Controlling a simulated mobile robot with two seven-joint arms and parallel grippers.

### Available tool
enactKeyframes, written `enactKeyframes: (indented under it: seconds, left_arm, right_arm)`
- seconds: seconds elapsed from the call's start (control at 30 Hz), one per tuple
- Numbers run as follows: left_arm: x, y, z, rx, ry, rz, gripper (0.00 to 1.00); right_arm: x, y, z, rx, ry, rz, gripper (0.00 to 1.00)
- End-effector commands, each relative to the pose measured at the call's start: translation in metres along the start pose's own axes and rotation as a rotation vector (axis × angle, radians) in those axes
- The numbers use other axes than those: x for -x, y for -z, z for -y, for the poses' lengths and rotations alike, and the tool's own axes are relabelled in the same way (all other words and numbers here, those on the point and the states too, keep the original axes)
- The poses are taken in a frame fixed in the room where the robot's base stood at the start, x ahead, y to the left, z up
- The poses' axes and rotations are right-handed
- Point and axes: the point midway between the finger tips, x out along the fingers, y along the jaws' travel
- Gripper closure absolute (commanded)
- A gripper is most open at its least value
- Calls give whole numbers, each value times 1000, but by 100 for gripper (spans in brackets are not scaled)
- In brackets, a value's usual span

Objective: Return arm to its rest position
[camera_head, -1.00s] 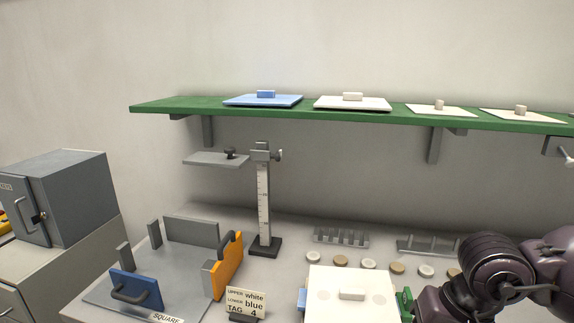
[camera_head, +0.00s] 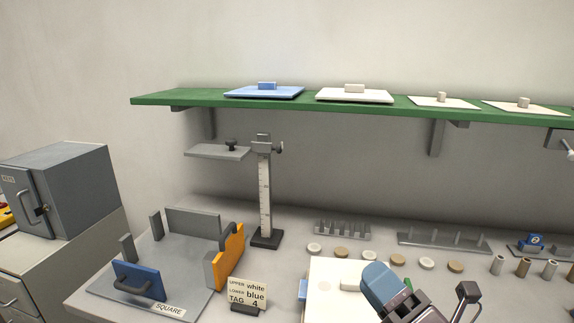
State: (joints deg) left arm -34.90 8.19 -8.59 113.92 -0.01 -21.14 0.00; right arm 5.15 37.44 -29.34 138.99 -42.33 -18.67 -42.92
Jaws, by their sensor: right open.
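My right gripper (camera_head: 424,287) is at the bottom edge, right of centre, pointing up, with its jaws apart and nothing between them. Most of my right arm is below the picture. My left gripper is not in view.
A green shelf (camera_head: 200,98) with flat lidded plates spans the back. A grey furnace box (camera_head: 70,185) stands left.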

Motion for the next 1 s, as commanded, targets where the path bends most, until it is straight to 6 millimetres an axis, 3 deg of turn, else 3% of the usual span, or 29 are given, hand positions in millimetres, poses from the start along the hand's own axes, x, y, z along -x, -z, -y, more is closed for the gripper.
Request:
enactKeyframes:
  seconds: [0.1, 0.23, 0.4, 0.5, 0.7, 1.0]
  left_arm:
    - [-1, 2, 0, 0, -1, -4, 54]
    - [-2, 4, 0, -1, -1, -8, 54]
    - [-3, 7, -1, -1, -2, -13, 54]
    - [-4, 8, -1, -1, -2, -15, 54]
    - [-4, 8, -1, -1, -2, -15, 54]
    - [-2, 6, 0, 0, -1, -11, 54]
  right_arm:
    - [26, -23, 41, -302, 204, 222, 58]
    - [70, -36, 89, -613, 419, 474, 58]
    - [148, -28, 142, -987, 690, 829, 58]
    - [192, -15, 160, -1161, 819, 1018, 58]
    - [252, 12, 172, -1365, 986, 1279, 58]
    - [310, 46, 170, -1539, 1152, 1552, 58]
